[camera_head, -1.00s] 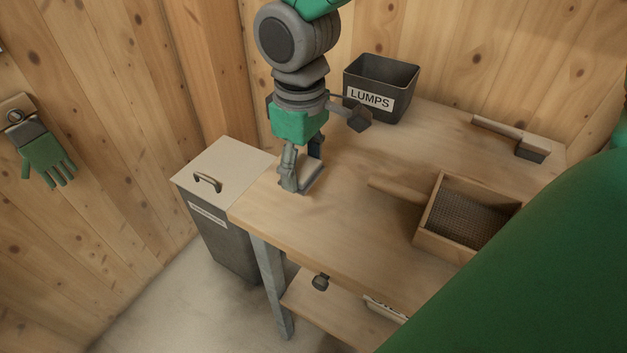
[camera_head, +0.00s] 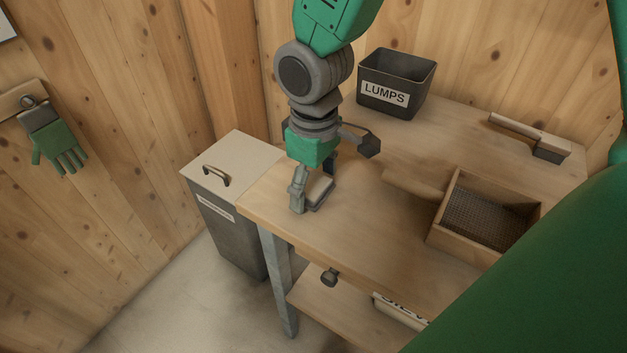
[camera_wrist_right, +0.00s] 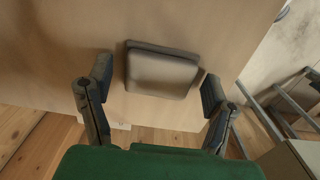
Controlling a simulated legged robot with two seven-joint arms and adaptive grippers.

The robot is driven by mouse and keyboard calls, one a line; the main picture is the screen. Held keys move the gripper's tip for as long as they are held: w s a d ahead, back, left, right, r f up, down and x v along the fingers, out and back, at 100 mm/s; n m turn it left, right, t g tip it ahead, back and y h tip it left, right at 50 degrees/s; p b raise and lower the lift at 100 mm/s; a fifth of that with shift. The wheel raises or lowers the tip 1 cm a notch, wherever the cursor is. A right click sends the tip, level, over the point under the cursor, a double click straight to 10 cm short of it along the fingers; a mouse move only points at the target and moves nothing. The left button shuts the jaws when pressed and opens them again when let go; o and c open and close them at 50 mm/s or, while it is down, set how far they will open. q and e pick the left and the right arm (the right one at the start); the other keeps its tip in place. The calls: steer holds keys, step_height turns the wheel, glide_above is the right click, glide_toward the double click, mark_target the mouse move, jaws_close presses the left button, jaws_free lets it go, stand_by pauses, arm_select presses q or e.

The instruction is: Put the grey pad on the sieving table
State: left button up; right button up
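The grey pad (camera_head: 321,191) is a small flat block on the wooden table (camera_head: 330,235), near its left end. In the right wrist view the pad (camera_wrist_right: 162,72) lies between the two fingers. My right gripper (camera_head: 313,186) points down over it. In the right wrist view my right gripper (camera_wrist_right: 157,88) has its fingers spread on either side of the pad. A strip of tabletop shows between the left finger and the pad; the other finger is very close to it. My left gripper is not in view.
A wooden sieve box (camera_head: 488,215) with a handle stands right of the pad. A black LUMPS bin (camera_head: 395,83) stands at the back, and a brush (camera_head: 530,135) lies back right. A lidded bin (camera_head: 232,170) stands left of the table. The table's front edge is close.

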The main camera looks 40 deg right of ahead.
mark_target(314, 185)
step_height(314, 185, up, 12)
steer(key=p, duration=0.3)
steer(key=shift+r+p, duration=0.15)
steer(key=shift+p, duration=0.25)
stand_by(0.4)
